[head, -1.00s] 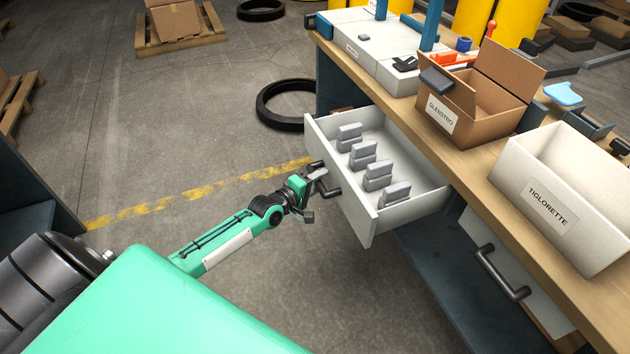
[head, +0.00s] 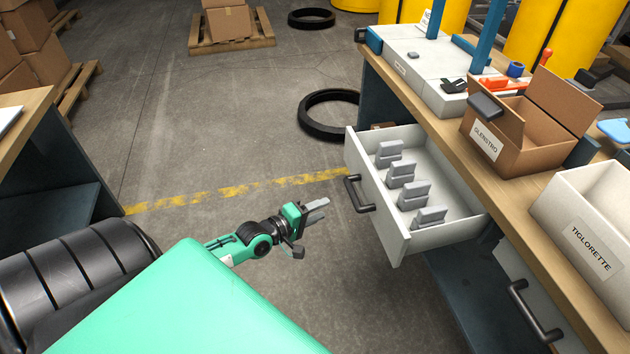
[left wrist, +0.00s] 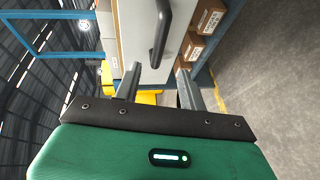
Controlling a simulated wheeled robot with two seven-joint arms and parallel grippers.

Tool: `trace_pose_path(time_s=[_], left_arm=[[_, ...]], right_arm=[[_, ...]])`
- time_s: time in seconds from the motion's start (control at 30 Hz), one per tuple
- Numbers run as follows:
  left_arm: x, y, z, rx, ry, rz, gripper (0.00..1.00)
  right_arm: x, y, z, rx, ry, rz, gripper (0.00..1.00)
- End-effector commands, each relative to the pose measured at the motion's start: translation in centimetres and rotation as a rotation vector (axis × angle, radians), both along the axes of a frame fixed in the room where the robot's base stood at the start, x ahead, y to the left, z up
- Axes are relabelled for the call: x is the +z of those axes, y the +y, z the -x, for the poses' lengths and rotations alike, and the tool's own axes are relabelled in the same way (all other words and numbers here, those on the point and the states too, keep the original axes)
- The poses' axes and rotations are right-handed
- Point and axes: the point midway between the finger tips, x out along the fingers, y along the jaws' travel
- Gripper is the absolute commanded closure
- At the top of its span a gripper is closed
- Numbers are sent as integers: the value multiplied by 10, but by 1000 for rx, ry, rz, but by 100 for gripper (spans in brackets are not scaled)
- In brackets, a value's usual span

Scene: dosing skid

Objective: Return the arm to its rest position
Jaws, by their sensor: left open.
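My green left arm reaches out from the lower left in the head view. Its left gripper (head: 316,210) is open and empty, apart from the drawer handle (head: 358,194), with floor showing between them. The white drawer (head: 420,240) stands pulled out of the bench and holds several grey blocks. In the left wrist view the two fingers (left wrist: 158,88) are spread apart. The dark handle (left wrist: 161,32) shows beyond them on the pale drawer front. My right gripper is not in view.
The wooden bench top (head: 510,198) carries a cardboard box labelled GLENSTRO (head: 520,150) and a white bin labelled TIGLORETTE (head: 570,235). A second, closed drawer handle (head: 535,312) is below. A black ring (head: 335,130) lies on the floor. Another table (head: 30,125) stands at left. The floor between is free.

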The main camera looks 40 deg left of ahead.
Motion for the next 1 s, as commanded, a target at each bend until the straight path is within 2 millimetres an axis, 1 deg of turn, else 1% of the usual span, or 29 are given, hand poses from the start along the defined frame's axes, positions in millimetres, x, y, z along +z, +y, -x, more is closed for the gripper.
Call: trace_pose_path(time_s=[0.1, 0.2, 0.77, 0.87, 0.97, 1.0], left_arm=[[1, 2, 6, 0, 0, -1, 59], [2, 2, 8, 0, -1, -1, 59], [0, 1, 9, -3, 3, -8, 59], [-17, -8, 15, -23, 38, -74, 59], [-54, -29, 33, -84, 118, -233, 59], [-73, -40, 44, -123, 161, -319, 59]], right_arm=[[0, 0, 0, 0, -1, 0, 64], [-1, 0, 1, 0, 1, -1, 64], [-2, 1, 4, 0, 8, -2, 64], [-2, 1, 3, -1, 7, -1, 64], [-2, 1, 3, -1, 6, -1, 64], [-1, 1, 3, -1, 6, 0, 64]])
